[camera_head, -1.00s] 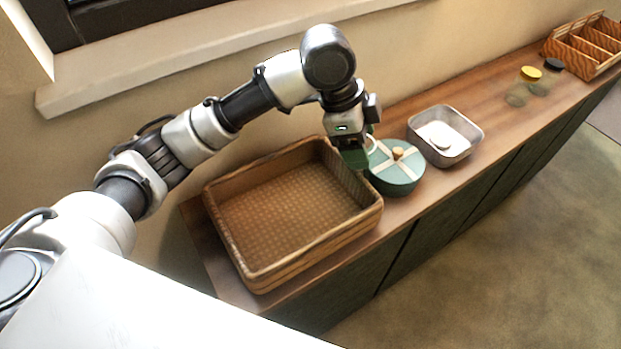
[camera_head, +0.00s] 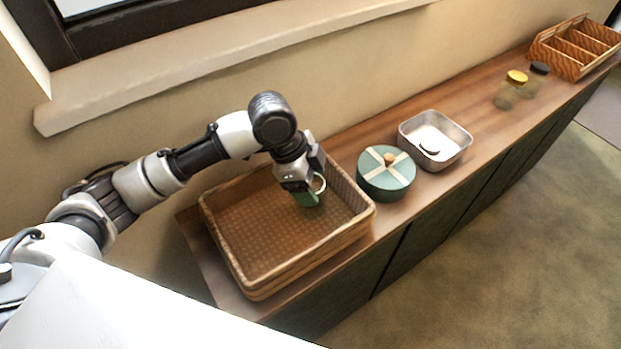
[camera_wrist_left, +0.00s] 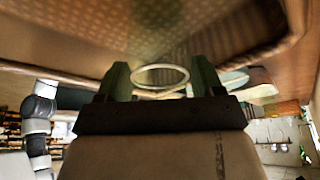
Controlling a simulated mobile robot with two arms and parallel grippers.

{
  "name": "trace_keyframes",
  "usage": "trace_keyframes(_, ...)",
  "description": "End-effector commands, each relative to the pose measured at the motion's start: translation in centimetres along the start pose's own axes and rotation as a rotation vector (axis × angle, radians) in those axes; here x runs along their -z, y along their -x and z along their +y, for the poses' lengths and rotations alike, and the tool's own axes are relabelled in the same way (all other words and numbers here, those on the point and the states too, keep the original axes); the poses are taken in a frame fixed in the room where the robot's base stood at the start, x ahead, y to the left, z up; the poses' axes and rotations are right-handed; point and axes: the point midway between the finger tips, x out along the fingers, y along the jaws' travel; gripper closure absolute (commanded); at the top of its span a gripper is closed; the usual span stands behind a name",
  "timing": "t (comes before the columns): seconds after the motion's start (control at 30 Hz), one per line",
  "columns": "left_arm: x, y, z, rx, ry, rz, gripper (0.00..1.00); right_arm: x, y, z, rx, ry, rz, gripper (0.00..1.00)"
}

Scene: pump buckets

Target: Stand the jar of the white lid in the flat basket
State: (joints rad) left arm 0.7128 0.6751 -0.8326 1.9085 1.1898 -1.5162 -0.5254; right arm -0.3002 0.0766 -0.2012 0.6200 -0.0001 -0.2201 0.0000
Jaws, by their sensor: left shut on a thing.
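My left gripper (camera_head: 308,198) is over the right part of the flat basket (camera_head: 262,279), a wide woven tray with a low rim. Its green fingers are shut on the jar, of which a pale ring-shaped rim (camera_head: 320,184) shows beside the fingers. In the left wrist view the rim (camera_wrist_left: 160,68) lies between the two fingers, with woven basket surface behind it. The jar's body is hard to make out, and I cannot tell whether it touches the basket floor. A white round thing (camera_head: 432,139) lies in the metal tin. My right gripper is not in view.
A green round box (camera_head: 386,182) with a pale cross stands right of the basket. Beyond it are the metal tin (camera_head: 463,153), a yellow-lidded jar (camera_head: 507,95), a dark-lidded jar (camera_head: 533,84) and a divided wooden rack (camera_head: 570,62). The basket's left part is empty.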

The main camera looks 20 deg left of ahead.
Motion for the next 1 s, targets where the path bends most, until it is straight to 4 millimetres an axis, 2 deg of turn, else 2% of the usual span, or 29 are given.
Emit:
trace_keyframes(0.1,0.0,-0.1,0.0,0.000,0.000,0.001,0.61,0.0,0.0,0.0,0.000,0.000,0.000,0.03)
trace_keyframes(0.13,-0.1,-0.2,0.0,-0.001,0.000,0.000,0.31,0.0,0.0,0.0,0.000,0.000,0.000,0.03)
trace_keyframes(0.3,-0.1,-0.2,0.0,0.000,0.000,0.000,0.07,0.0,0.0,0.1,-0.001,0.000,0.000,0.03)
trace_keyframes(0.63,0.0,0.3,-0.1,0.002,0.000,0.001,0.07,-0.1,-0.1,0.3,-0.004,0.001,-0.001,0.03)
trace_keyframes(1.0,0.0,6.1,-0.1,0.004,0.000,0.001,0.07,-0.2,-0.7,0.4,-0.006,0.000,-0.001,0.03)
